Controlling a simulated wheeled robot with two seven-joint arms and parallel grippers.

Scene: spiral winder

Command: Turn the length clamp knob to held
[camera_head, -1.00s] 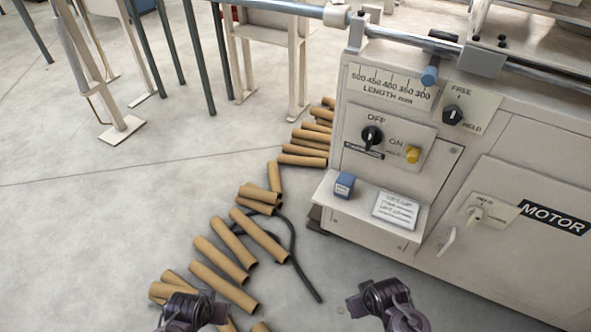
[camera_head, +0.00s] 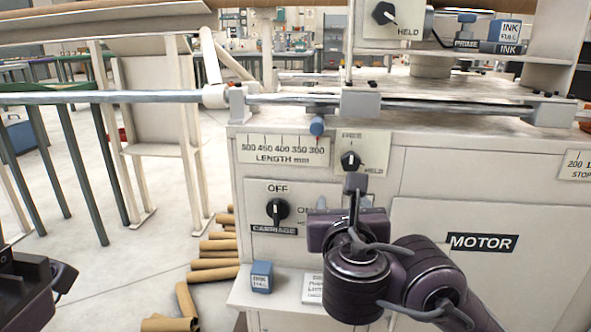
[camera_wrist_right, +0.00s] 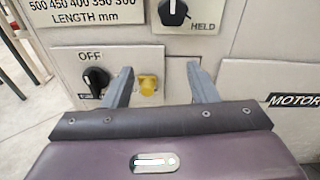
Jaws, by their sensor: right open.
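The length clamp knob (camera_head: 350,161) is a black knob with a white pointer line on a pale plate marked FREE and HELD, right of the LENGTH mm scale (camera_head: 282,149). Its pointer looks upright, toward FREE. It also shows at the top of the right wrist view (camera_wrist_right: 173,12). My right gripper (camera_head: 356,186) is just below the knob in the head view. In the wrist view its two fingers (camera_wrist_right: 158,84) are apart with nothing between them, short of the panel. My left arm's end (camera_head: 40,285) is at the lower left edge; its fingers cannot be made out.
The black OFF/ON carriage knob (camera_head: 278,210) is left of my right gripper. A yellow button (camera_wrist_right: 148,85) shows between the fingers in the wrist view. A blue ink box (camera_head: 261,276) stands on the low shelf. Cardboard tubes (camera_head: 214,264) lie on the floor at left.

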